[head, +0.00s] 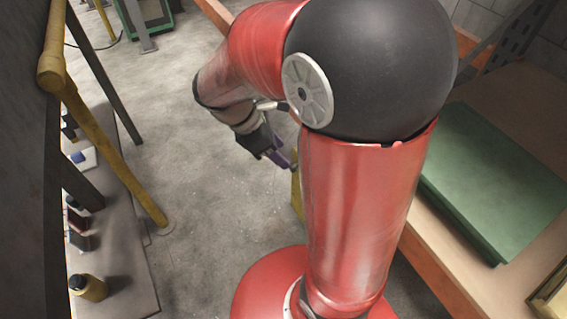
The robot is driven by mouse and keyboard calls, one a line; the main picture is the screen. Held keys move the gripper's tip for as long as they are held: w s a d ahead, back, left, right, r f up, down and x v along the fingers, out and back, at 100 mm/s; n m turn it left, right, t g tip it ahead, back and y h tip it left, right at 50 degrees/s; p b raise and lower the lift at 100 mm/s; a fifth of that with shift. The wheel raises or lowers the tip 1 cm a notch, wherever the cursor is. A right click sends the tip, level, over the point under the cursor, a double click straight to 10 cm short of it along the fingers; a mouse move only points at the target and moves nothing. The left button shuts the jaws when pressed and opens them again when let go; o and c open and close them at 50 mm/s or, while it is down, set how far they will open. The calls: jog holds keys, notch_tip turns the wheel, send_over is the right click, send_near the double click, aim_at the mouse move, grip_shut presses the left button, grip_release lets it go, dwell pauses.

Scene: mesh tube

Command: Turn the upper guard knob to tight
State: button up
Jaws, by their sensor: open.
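My gripper (283,160) is small in the head view, left of my large red arm, pointing down and to the right. It is dark with purplish fingers, and it is open. I see nothing held in it. A narrow yellow piece (297,196) shows just below the fingertips, partly hidden behind my arm; I cannot tell what it belongs to or whether the gripper touches it. I cannot make out the upper guard knob in this view.
A yellow tubular railing (112,150) stands at the left above a low shelf (118,262) with a yellow bottle (89,287) and small items. A green case (492,180) lies on the bench (440,262) at right. Grey floor (200,215) between is clear.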

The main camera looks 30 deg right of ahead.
jog(key=w+d+f+n+g+h, duration=0.2)
jog(key=w+f+n+h, duration=0.45)
jog(key=f+n, duration=0.5)
jog(key=n+t+h, duration=0.5)
jog(key=n+h, duration=0.1)
jog(key=n, duration=1.1)
send_near(290, 169)
jog(key=d, duration=0.9)
jog(key=shift+w+r, duration=0.15)
jog(key=shift+r, duration=0.2)
jog(key=c, duration=1)
